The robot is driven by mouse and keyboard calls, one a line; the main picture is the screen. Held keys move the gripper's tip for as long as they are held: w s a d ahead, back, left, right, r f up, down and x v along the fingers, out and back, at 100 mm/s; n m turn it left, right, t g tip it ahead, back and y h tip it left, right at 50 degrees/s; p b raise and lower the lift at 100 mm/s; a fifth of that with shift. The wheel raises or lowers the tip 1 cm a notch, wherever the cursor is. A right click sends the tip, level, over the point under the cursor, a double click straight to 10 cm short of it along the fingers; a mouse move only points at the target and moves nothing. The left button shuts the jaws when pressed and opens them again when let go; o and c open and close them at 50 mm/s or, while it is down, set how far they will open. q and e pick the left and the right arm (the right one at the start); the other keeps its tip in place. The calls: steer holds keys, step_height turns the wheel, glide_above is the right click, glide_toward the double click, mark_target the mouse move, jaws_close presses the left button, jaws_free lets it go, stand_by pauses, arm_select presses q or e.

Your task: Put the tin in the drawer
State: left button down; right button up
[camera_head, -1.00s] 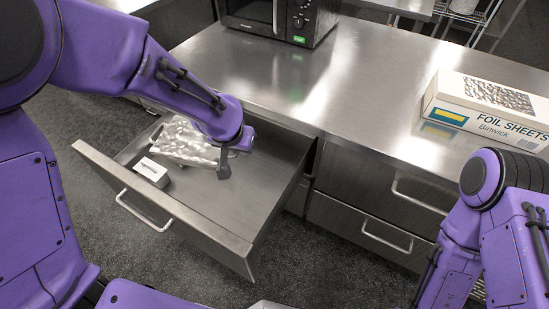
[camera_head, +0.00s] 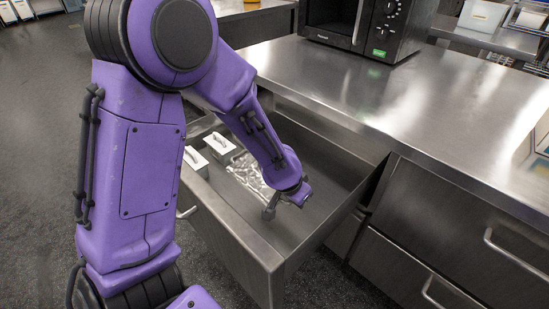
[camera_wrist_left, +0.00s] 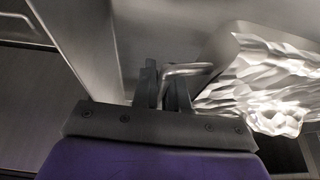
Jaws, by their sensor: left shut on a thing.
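The tin (camera_head: 248,178) has a crumpled, shiny foil top and lies inside the open drawer (camera_head: 335,180), partly hidden behind my left forearm. My left gripper (camera_head: 270,208) points down into the drawer at the tin's near end. In the left wrist view, its two dark fingers (camera_wrist_left: 164,88) are shut on a thin metal handle that sticks out from the side of the tin (camera_wrist_left: 265,85). I cannot tell whether the tin rests on the drawer floor. My right gripper is out of view.
Two small pale boxes with handles, one nearer (camera_head: 195,162) and one farther (camera_head: 219,147), sit at the drawer's left side. The steel counter (camera_head: 420,110) is mostly clear, with a microwave (camera_head: 365,28) at its back. Shut drawers (camera_head: 430,240) lie to the right.

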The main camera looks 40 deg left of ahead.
mark_target(296, 225)
arm_select(q)
steer(key=f+b, duration=0.2)
steer(key=f, duration=0.3)
steer(key=f+b, duration=0.2)
steer(key=f, duration=0.4)
steer(key=shift+s+a+f+b, duration=0.1)
steer(key=shift+a+f+b, duration=0.1)
steer(key=shift+b, duration=0.1)
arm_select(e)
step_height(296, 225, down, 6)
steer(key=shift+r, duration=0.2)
arm_select(q)
steer(key=shift+s+f, duration=0.1)
steer(key=c, duration=1.2)
jaws_free()
steer(key=shift+o, duration=0.2)
steer(key=p+v, duration=0.3)
steer(key=v, duration=0.4)
steer(key=shift+r, duration=0.4)
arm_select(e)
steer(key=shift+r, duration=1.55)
